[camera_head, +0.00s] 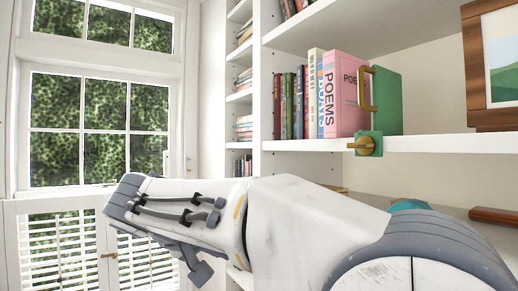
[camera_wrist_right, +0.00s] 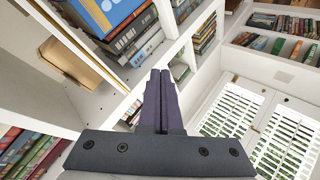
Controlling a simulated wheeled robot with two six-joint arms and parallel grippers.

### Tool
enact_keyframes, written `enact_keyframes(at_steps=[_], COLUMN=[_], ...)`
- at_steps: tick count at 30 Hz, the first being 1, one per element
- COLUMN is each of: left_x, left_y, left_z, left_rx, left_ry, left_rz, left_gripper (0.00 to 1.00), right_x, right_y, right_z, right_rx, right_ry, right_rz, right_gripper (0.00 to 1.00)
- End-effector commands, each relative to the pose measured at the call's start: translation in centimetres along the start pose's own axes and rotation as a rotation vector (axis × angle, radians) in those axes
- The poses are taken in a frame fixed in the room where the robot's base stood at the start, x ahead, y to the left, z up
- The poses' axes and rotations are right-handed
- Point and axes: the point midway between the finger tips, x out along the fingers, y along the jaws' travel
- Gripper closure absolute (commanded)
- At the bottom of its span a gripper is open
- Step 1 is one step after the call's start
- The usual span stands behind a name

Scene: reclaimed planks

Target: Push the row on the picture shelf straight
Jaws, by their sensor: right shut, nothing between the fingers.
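A row of upright books (camera_head: 300,100) stands on the white picture shelf (camera_head: 420,144) in the head view. At its right end is a thick pink book marked POEMS (camera_head: 342,95). A green block (camera_head: 388,102) with a brass handle stands right beside the pink book. A green clamp with a brass knob (camera_head: 366,144) sits at the shelf's front edge below it. My right arm crosses the foreground below the shelf; its fingertips cannot be made out there. In the right wrist view my right gripper (camera_wrist_right: 160,85) is shut and empty, in front of white shelving. My left gripper is not in view.
A wooden picture frame (camera_head: 491,65) stands at the shelf's right. A teal object (camera_head: 409,204) and a brown wooden object (camera_head: 493,216) lie lower, partly behind my arm. Tall windows (camera_head: 100,120) are at the left. The right wrist view shows more books (camera_wrist_right: 110,15) on shelves.

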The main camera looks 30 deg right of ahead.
Motion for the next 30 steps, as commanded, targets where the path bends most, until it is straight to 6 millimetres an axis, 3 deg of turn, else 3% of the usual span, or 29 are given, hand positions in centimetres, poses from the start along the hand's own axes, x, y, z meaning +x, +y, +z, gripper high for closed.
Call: enact_keyframes(at_steps=[1, 6, 9, 12, 15, 19, 30], left_x=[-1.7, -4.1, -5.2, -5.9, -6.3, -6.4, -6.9], left_y=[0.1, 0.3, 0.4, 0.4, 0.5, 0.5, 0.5], left_z=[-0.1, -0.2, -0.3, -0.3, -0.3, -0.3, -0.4], left_rx=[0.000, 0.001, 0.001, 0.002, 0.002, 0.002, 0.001], left_ry=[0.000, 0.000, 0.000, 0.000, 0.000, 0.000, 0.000], left_rz=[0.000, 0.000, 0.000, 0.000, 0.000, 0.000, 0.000], left_gripper=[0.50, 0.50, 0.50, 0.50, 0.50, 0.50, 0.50], right_x=[-1.2, -4.9, -7.3, -9.4, -10.7, -11.1, -8.1], right_y=[3.8, 14.9, 20.1, 23.9, 26.0, 27.2, 30.2], right_z=[-3.3, -9.9, -11.8, -12.7, -13.0, -12.9, -12.9], right_rx=[0.103, 0.455, 0.637, 0.778, 0.863, 0.906, 0.904], right_ry=[0.037, 0.173, 0.249, 0.311, 0.353, 0.373, 0.372], right_rz=[0.089, 0.380, 0.521, 0.628, 0.693, 0.726, 0.727], right_gripper=[1.00, 1.00, 1.00, 1.00, 1.00, 1.00, 1.00])
